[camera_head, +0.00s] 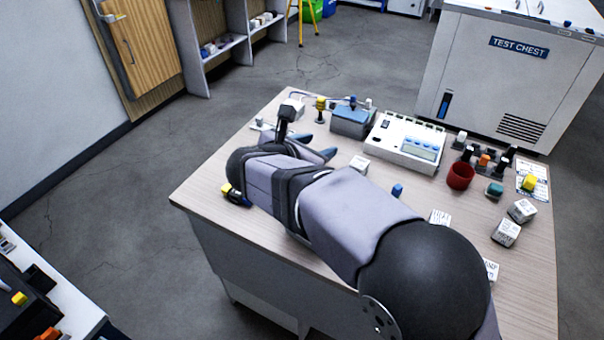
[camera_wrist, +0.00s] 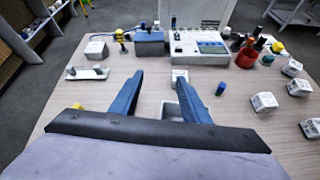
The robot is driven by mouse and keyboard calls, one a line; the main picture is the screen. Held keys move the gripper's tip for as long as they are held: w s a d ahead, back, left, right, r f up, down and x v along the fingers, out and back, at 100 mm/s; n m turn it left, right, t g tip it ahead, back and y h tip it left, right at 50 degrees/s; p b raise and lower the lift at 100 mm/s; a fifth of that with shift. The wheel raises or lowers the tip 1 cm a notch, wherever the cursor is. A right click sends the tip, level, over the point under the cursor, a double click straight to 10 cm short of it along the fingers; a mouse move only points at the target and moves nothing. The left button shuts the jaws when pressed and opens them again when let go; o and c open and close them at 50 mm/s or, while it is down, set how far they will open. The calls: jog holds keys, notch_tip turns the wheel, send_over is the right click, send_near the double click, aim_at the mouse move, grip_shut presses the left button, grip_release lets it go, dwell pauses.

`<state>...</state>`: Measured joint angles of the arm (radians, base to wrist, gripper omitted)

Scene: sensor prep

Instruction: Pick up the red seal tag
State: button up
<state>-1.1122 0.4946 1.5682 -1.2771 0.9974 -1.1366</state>
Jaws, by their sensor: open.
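I cannot make out a red seal tag in either view. The only clearly red thing is a round red cup (camera_head: 460,176) at the right of the table, which also shows in the wrist view (camera_wrist: 246,58). My gripper (camera_wrist: 160,78) is open, with its two blue fingers apart over the table and nothing gripped. A small white block (camera_wrist: 179,76) shows beyond the fingers, and a grey box-like thing lies partly between them. In the head view my gripper (camera_head: 323,136) is over the table's far left part, and my arm hides much of the table.
A white instrument (camera_head: 408,140) and a blue-grey box (camera_head: 352,119) stand along the back. A blue cylinder (camera_head: 397,190) stands mid-table. Bare tabletop (camera_wrist: 230,110) lies right of my fingers.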

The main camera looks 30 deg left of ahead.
jog(key=s+a+n+t+y+b, duration=0.1)
jog(key=s+a+n+y, duration=0.2)
jog(key=a, duration=0.4)
jog(key=shift+h, duration=0.7)
jog(key=f, duration=0.8)
jog(key=shift+w+d+f, duration=0.2)
jog(key=shift+d+f, duration=0.1)
jog(key=shift+f, duration=0.1)
jog(key=shift+w+f+p, duration=0.3)
jog(key=shift+w+p, duration=0.05)
jog(key=shift+w, duration=0.05)
jog(key=shift+p+x, duration=0.7)
jog(key=shift+x, duration=2.6)
jog(key=shift+s+a, duration=0.1)
jog(key=shift+a, duration=0.05)
grip_shut()
